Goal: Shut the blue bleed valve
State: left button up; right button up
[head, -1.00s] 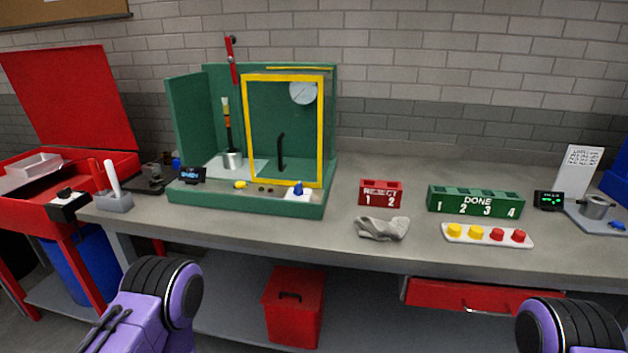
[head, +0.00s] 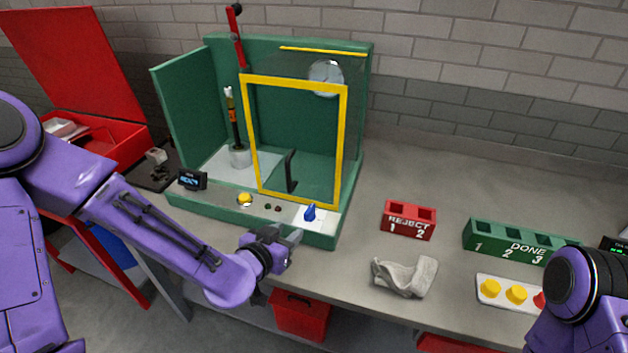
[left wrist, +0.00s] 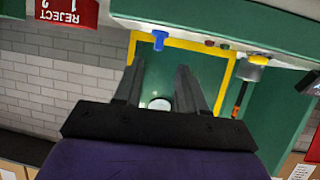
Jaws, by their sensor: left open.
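The blue bleed valve (head: 310,212) is a small blue handle on a pale plate at the right of the green test stand's front ledge (head: 230,212). It also shows in the left wrist view (left wrist: 159,40), at the upper middle, beyond and to the left of the fingers. My left gripper (head: 294,240) is in front of the ledge, a little below and left of the valve, apart from it. In the left wrist view its two dark fingers (left wrist: 158,85) are spread with nothing between them. Of my right arm only a purple link shows; its gripper is out of view.
A yellow-framed door (head: 252,140) stands behind the ledge. A yellow knob (head: 245,199), small buttons (head: 272,208) and a display (head: 192,180) sit left of the valve. A red REJECT box (head: 409,220) and a grey cloth (head: 404,276) lie to the right on the bench.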

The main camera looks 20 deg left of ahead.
pick_arm(q)
jog(key=b, duration=0.2)
send_near(309, 210)
jog(key=x, duration=0.2)
jog(key=p+x, duration=0.1)
jog(key=x, duration=0.5)
jog(key=shift+w+p, duration=0.1)
jog(key=shift+p, duration=0.2)
jog(key=shift+w+f, duration=0.25)
jog(key=shift+w, duration=0.15)
pick_arm(e)
jog(key=shift+w, duration=0.25)
pick_arm(q)
jog(key=shift+s+r, duration=0.1)
jog(key=shift+s, duration=0.05)
